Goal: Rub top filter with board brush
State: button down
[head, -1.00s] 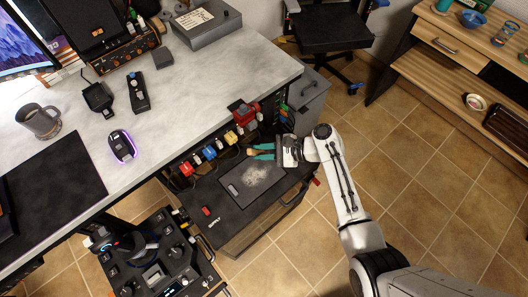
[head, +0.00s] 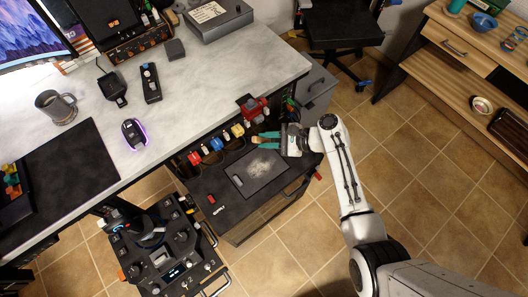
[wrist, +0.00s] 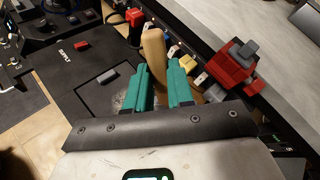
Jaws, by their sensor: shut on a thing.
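The top filter (head: 243,184) is a dark rectangular panel on top of a black PC case (head: 225,205) under the desk edge. A pale dusty patch shows on it. My gripper (head: 262,141), with teal fingers, is over the back edge of the case, just behind the filter. In the wrist view my gripper (wrist: 160,88) is shut on the board brush, whose tan wooden handle (wrist: 153,48) rises between and beyond the fingers. The fingers hide much of the brush and part of the filter (wrist: 112,78). I cannot tell whether its bristles touch anything.
A desk (head: 190,95) overhangs the back of the case. Red (head: 252,108), yellow and blue items hang along its edge close to my gripper. A black control panel unit (head: 165,250) stands front left. Tiled floor is open at the right, before a wooden shelf (head: 440,70).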

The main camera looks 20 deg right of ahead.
jog(key=s+a+r+m+y+p, duration=0.1)
jog(key=s+a+r+y+p, duration=0.1)
jog(key=s+a+r+p, duration=0.45)
notch_tip(320, 180, down, 7)
jog(key=w+a+b, duration=0.1)
jog(key=b, duration=0.7)
jog(key=shift+f, duration=0.15)
jog(key=shift+w+a, duration=0.15)
